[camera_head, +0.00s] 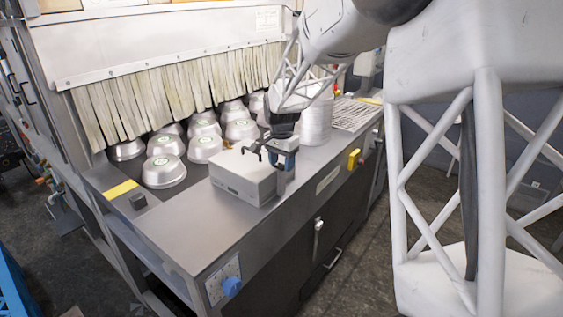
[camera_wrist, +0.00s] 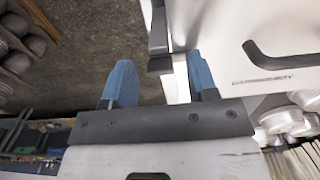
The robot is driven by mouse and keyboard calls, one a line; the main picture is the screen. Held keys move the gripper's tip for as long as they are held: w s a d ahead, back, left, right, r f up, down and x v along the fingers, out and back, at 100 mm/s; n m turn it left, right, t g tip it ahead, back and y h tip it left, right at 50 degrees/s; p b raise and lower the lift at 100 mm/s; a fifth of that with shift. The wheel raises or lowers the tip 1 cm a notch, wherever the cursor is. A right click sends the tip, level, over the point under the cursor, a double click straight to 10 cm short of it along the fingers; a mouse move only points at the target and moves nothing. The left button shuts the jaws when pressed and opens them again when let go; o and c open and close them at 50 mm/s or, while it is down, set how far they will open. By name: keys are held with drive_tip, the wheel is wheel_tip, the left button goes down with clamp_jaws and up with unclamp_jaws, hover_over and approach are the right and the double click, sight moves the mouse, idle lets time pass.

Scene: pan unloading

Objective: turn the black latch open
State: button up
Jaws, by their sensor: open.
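A white box (camera_head: 238,182) stands on the steel counter, and it also fills the right of the wrist view (camera_wrist: 225,30). The black latch (camera_wrist: 158,42) shows in the wrist view as a dark bar along the box's edge. Its end lies between my blue fingertips, with visible room to each side. My gripper (camera_head: 284,159) is open at the box's right end in the head view; its two fingers straddle the latch in the wrist view (camera_wrist: 162,80). In the head view I cannot make out the latch apart from the gripper.
A black bent handle (camera_wrist: 280,60) stands on the box. Several metal pans (camera_head: 164,171) with green marks sit behind the box, before a strip curtain (camera_head: 170,95). A stack of round metal pans (camera_head: 315,120) stands behind my gripper.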

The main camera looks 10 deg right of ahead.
drive_tip(key=c, duration=0.9)
drive_tip(key=shift+n, duration=0.5)
drive_tip(key=n, duration=0.3)
drive_tip(key=shift+n, duration=0.3)
drive_tip(key=n, duration=0.4)
drive_tip(key=shift+n, duration=0.3)
drive_tip(key=n, duration=0.8)
drive_tip(key=shift+n, duration=0.4)
